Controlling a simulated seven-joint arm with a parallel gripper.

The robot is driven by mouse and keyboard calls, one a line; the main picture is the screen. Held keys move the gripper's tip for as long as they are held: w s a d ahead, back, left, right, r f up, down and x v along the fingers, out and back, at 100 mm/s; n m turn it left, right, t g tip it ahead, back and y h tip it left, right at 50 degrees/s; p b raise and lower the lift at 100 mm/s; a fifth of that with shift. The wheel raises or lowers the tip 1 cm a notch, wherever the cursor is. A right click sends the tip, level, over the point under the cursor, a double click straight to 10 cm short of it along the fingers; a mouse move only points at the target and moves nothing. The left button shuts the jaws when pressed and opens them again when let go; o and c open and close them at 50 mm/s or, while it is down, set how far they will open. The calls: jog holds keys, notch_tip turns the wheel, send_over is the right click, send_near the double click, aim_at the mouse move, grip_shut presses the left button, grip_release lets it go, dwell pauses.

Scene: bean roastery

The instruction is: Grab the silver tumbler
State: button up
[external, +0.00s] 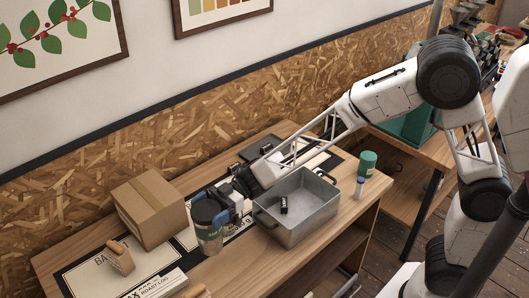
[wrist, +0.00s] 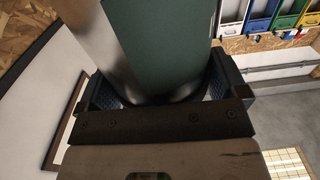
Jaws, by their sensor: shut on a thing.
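The silver tumbler (external: 209,236) is at the front left of the grey bin in the external view, with a dark upper part. In the wrist view the tumbler (wrist: 95,35) fills the upper middle as a shiny silver cylinder with a dark green area. My gripper (external: 224,207) reaches it from the right and is shut on it. In the wrist view my gripper (wrist: 165,88) has one finger on each side of the tumbler. The tumbler looks about upright; I cannot tell whether its base touches the table.
A cardboard box (external: 150,210) stands left of the tumbler. A grey metal bin (external: 298,226) holding a small black item is close on its right. A green canister (external: 367,163) and small bottle (external: 359,187) stand farther right.

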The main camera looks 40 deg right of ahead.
jog(key=shift+r, duration=0.8)
